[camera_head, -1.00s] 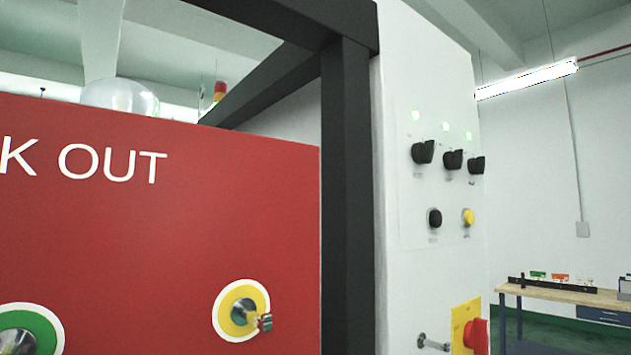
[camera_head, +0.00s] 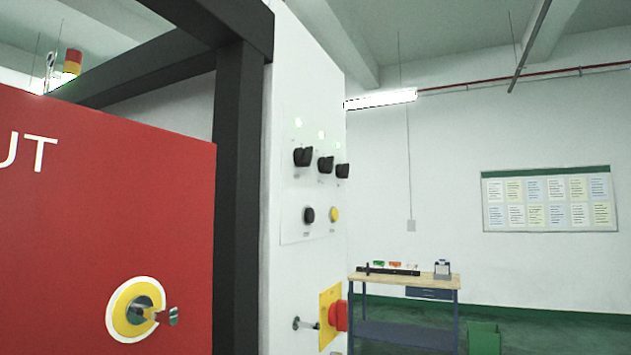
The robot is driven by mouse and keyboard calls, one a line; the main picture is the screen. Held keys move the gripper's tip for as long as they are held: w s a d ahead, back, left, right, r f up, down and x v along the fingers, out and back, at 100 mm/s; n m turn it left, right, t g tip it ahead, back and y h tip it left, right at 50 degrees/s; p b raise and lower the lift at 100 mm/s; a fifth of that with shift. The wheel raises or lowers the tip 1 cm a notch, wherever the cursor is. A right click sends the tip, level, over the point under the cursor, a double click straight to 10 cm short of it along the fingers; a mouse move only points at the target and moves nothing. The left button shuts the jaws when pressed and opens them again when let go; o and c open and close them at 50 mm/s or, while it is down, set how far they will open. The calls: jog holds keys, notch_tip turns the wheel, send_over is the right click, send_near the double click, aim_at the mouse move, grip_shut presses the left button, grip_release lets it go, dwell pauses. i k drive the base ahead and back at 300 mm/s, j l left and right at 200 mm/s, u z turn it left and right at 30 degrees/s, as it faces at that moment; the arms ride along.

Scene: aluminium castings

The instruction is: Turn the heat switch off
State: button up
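A white control panel (camera_head: 291,228) stands right of a dark frame post. It carries a row of three black rotary switches: the left one (camera_head: 303,156), the middle one (camera_head: 326,164) and the right one (camera_head: 343,171). A small lit indicator sits above each switch. Their labels are too small to read, so I cannot tell which one is the heat switch. Below them are a black button (camera_head: 309,215) and a yellow button (camera_head: 334,214). My gripper is not in view.
A red lock-out board (camera_head: 90,240) with a yellow-ringed key lock (camera_head: 137,309) fills the left. A red knob (camera_head: 338,315) on a yellow plate juts out low on the panel. A workbench (camera_head: 405,281) and green bin (camera_head: 484,338) stand behind at right.

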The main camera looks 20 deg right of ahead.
aim_at(342, 171)
jog(key=l+z, duration=0.35)
jog(key=i+l+z, duration=0.1)
jog(key=z, duration=0.3)
jog(key=l, duration=0.1)
